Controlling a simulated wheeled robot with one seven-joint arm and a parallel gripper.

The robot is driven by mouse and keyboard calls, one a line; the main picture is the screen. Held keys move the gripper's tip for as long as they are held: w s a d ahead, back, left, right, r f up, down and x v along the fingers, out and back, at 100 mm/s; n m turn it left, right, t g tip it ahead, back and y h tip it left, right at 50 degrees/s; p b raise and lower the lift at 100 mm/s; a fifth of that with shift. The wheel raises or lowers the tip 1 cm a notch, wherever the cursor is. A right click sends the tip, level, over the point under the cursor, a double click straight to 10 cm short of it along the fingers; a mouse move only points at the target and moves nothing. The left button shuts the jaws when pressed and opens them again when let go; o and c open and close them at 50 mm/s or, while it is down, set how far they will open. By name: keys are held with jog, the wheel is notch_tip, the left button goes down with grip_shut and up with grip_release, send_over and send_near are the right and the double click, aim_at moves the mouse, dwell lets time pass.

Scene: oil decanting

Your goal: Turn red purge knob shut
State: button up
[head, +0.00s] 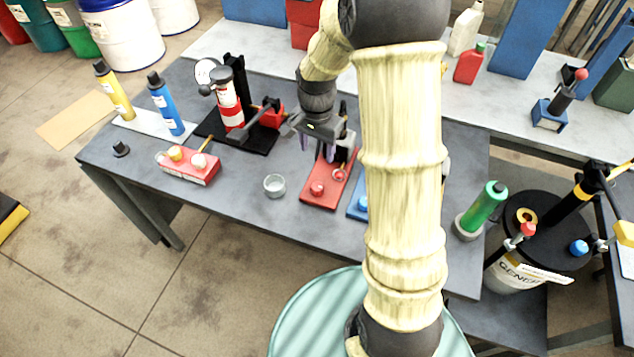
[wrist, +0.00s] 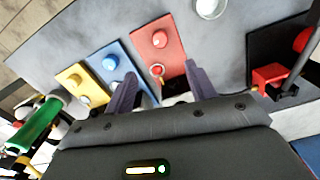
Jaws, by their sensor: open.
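A red base plate (head: 322,193) lies on the grey table, with a round red knob (head: 317,188) near its front end. No label shows which is the purge knob. My gripper (head: 318,145) is open and empty above the back of the red plate.
A blue plate (wrist: 112,72) and a yellow plate (wrist: 75,85), each with a knob, stand beside the red one. A clear cup (head: 274,186) is to the left. A black stand (head: 258,140) holds a red-and-white cylinder. A green bottle (head: 485,206) stands right.

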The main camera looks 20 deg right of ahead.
aim_at(317, 186)
notch_tip(317, 186, down, 15)
jog(key=shift+f+p, duration=0.1)
jog(key=shift+p, duration=0.95)
jog(key=shift+c, duration=0.3)
jog(key=c, duration=0.9)
